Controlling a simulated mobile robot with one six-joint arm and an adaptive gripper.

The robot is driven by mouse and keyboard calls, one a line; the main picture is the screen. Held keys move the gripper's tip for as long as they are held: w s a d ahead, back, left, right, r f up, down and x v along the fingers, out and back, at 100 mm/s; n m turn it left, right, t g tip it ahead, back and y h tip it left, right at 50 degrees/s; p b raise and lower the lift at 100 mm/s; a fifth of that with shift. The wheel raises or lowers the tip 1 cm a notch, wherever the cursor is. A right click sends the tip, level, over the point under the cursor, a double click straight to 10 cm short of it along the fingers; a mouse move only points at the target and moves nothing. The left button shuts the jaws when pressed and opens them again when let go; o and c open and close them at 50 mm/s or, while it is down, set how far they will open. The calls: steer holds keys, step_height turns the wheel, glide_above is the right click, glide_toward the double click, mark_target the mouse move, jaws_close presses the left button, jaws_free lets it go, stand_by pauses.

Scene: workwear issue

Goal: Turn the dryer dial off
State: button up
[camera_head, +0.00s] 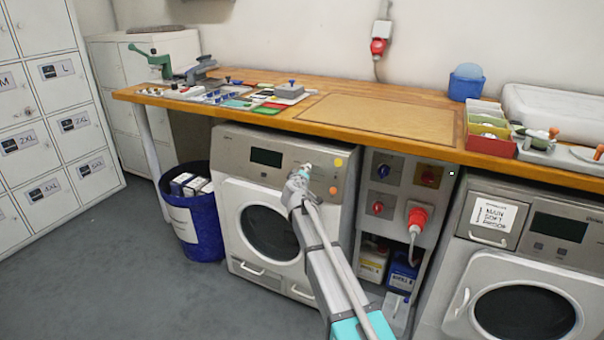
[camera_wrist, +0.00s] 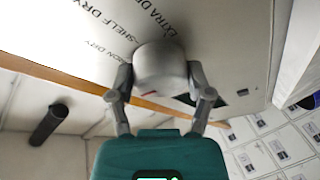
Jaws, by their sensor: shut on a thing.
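The dryer (camera_head: 232,200) with a dark display (camera_head: 266,157) and a round door stands under the bench, left of centre in the head view. Its pale grey dial (camera_wrist: 158,62) fills the middle of the wrist view and has a small red mark on its face. Printed dry settings, such as "SHELF DRY", show on the panel beside it. My gripper (camera_head: 303,173) reaches the dryer's panel, and in the wrist view its two fingers (camera_wrist: 159,78) are shut on the dial from both sides. In the head view my gripper mostly hides the dial.
A wooden bench top (camera_head: 390,115) with trays and tools runs above the dryer. A socket panel (camera_head: 403,177) with a red plug (camera_head: 417,217) stands to its right, then a second machine (camera_head: 478,270). A blue bin (camera_head: 207,235) stands left; the floor in front is clear.

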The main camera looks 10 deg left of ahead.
steer(key=shift+w, duration=0.1)
steer(key=o, duration=1.1)
steer(key=shift+o, duration=0.2)
